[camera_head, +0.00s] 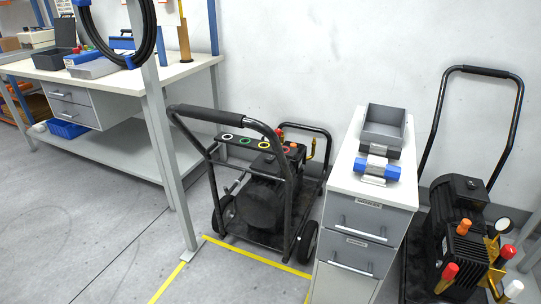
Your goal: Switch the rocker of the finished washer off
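Two wheeled washers with black tube handles are in view. One washer (262,203) stands in the middle, inside yellow floor lines, with a black motor and coloured rings on its top panel. The other washer (466,240) stands at the right, with a finned black pump, brass fittings, red, orange and white caps and a round gauge (503,224). I cannot tell from this picture which washer is the finished one. No rocker can be made out on either. Neither of my grippers is in view.
A white-topped drawer cabinet (346,182) stands between the washers, bearing a grey bin (384,130) and a blue-and-grey item (377,169). A workbench (110,80) is at the left, behind a grey post (160,130) with a black hose (148,35). The left floor is clear.

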